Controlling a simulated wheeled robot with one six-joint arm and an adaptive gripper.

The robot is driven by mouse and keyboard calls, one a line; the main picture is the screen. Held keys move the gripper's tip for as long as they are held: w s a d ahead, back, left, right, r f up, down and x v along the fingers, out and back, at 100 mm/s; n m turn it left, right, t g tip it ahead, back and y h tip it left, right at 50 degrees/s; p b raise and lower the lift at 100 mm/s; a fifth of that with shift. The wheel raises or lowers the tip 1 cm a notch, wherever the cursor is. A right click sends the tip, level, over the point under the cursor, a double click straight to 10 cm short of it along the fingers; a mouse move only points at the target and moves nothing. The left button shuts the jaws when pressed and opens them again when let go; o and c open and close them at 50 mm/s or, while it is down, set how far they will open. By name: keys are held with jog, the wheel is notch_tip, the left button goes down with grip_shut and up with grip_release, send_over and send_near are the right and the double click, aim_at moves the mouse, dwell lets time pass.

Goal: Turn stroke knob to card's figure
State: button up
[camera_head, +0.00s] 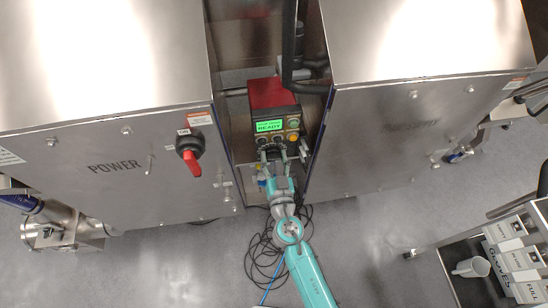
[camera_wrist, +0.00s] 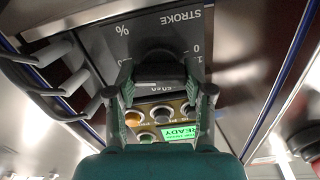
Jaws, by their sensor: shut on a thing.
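The black stroke knob (camera_wrist: 160,62) sits on a dark panel face printed STROKE, % and a 0, all upside down in the wrist view. My gripper (camera_wrist: 159,76) has its two fingers on either side of this knob and is shut on it. In the head view my gripper (camera_head: 274,152) reaches into the gap between two steel cabinets, just below the green READY display (camera_head: 268,126). There the knob is hidden behind it. The knob's exact pointer position cannot be read. I cannot identify the card with the figure in either view.
A red-topped control box (camera_head: 268,93) carries the display and several buttons. Steel cabinets stand close on both sides; the left one has a red-handled POWER switch (camera_head: 191,158). Cables (camera_head: 262,250) lie on the floor. A cart (camera_head: 470,285) with a mug and labelled boxes stands lower right.

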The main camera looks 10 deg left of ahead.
jog(key=shift+n, duration=0.4)
jog(key=n, duration=0.4)
jog(key=shift+a+n, duration=0.1)
jog(key=shift+n, duration=0.3)
jog(key=n, duration=1.2)
jog(key=shift+s+a+f+n, duration=0.1)
jog(key=shift+f+n, duration=0.05)
jog(key=shift+n, duration=0.25)
jog(key=n, duration=0.5)
jog(key=shift+f, duration=0.1)
jog(key=shift+n, duration=0.3)
jog(key=o, duration=1.2)
jog(key=shift+c, duration=0.2)
